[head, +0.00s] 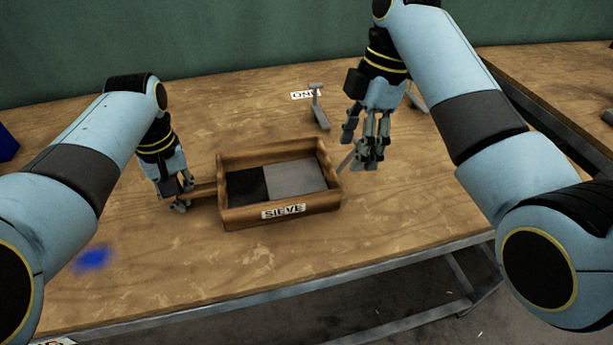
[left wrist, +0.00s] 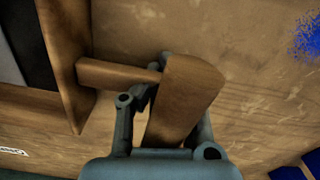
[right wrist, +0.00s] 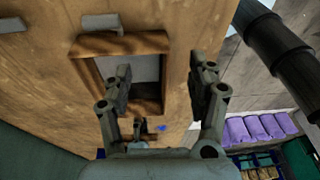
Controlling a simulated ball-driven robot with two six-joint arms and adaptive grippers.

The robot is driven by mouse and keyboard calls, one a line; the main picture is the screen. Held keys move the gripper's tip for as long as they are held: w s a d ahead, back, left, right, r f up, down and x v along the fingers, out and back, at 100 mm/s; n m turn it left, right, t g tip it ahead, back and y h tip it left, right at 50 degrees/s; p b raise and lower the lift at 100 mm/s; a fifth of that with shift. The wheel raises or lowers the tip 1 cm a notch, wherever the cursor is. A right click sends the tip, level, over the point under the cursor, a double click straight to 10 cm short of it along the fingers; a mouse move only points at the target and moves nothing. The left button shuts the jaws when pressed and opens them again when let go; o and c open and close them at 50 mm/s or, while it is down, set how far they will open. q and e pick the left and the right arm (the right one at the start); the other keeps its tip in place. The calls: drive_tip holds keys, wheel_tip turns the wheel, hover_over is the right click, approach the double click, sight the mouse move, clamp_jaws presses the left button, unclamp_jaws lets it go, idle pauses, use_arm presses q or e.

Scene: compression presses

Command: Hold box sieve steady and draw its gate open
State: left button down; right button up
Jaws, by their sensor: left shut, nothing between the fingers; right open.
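The wooden box sieve (head: 280,213), with a SIEVE label on its front, sits on the table. Inside, its left part is dark and its right part is a grey panel (head: 295,176). A wooden rod (left wrist: 118,73) leaves its left side and ends in a wooden block (left wrist: 187,100), the handle. My left gripper (head: 181,205) is at this handle, shut with nothing gripped; the block partly hides its fingers. My right gripper (head: 368,158) is open and empty at the box's right end. In the right wrist view, the box (right wrist: 125,43) shows beyond its spread fingers (right wrist: 160,78).
A metal piece (head: 319,112) stands by a white label (head: 304,95) behind the box; another grey piece lies behind my right gripper. A blue patch (head: 93,258) marks the table at front left. Another table (head: 550,65) stands at right. Bare tabletop lies in front of the box.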

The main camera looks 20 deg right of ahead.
drive_tip(key=w+d+r+h, duration=0.2)
drive_tip(key=w+d+r, duration=0.2)
drive_tip(key=w+r, duration=0.2)
drive_tip(key=shift+t, duration=0.4)
drive_tip(key=f, duration=1.1)
drive_tip(key=shift+s+a+f, duration=0.15)
drive_tip(key=shift+a+f, duration=0.1)
drive_tip(key=shift+f, duration=0.05)
drive_tip(key=shift+c, duration=0.2)
clamp_jaws()
